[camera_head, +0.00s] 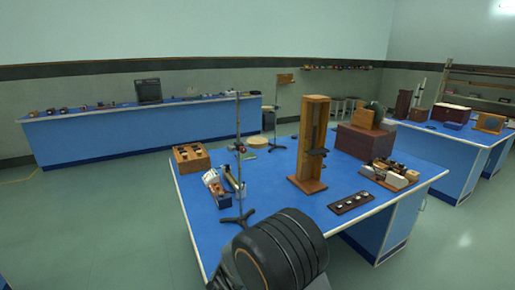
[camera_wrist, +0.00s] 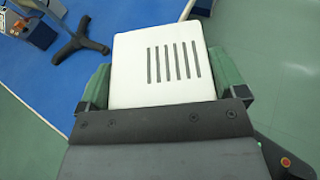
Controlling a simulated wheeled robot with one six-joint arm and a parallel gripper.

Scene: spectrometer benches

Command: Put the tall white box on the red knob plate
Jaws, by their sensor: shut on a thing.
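A white box (camera_wrist: 160,62) with several dark slots on its face fills the middle of the wrist view. My gripper (camera_wrist: 156,82) is shut on it, with a green finger pressed against each side. The box is held over the blue bench's edge and the green floor. In the head view my dark arm shows at the bottom, and the box and gripper tips are hidden. A dark plate with several pale round knobs (camera_head: 351,202) lies near the front right edge of the blue bench; I cannot tell if it is the red knob plate.
On the blue bench (camera_head: 275,222) a tall wooden stand (camera_head: 300,187) stands in the middle. A brown board with white blocks (camera_head: 389,176) lies at the right. A thin rod stand (camera_head: 239,150) with a dark tripod foot stands at the left. Bare bench lies between the stands.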

